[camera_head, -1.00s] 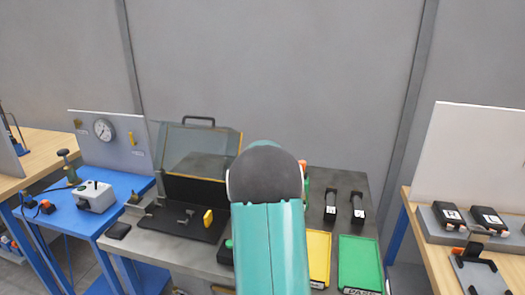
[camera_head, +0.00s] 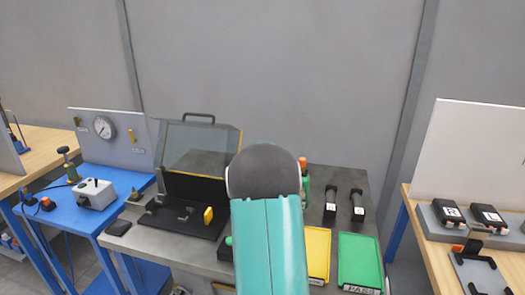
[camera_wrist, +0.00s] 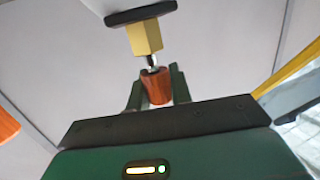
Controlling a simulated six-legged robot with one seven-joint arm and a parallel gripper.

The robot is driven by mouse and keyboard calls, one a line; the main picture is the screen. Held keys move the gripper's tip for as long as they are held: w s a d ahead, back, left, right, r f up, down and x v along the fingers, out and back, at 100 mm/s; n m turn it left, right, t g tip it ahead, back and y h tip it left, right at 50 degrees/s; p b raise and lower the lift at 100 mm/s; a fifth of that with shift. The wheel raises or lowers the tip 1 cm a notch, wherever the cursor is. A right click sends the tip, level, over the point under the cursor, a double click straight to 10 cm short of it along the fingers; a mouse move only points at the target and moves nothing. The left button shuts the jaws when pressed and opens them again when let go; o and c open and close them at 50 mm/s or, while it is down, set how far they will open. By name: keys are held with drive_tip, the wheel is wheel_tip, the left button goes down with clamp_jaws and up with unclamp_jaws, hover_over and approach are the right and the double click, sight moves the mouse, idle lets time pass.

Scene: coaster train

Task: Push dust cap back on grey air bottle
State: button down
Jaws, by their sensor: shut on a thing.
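My gripper (camera_wrist: 157,92) shows in the wrist view, with its two dark green fingers shut on a small orange-brown cap (camera_wrist: 157,88). Just beyond the cap is a brass-yellow fitting (camera_wrist: 145,38) with a dark collar (camera_wrist: 141,13) behind it. A thin dark and metal tip on the fitting points at the open end of the cap and overlaps its rim. I cannot tell whether the tip is inside the cap or only close to it. No whole grey bottle can be made out. In the head view my arm hides the gripper and the cap.
The grey bench holds an open clear-lidded case (camera_head: 200,145), a yellow tray (camera_head: 318,256), a green tray (camera_head: 360,262) and two black devices (camera_head: 330,207). An orange-topped green thing (camera_head: 303,166) is partly hidden behind my arm. An orange thing (camera_wrist: 8,124) stands left in the wrist view.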

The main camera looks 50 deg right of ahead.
drive_tip(key=shift+f, duration=0.85)
drive_tip(key=c, duration=1.2)
unclamp_jaws()
drive_tip(key=shift+o, duration=0.2)
drive_tip(key=v, duration=1.3)
drive_tip(key=shift+s+a, duration=0.25)
drive_tip(key=shift+s, duration=0.05)
drive_tip(key=shift+r, duration=0.15)
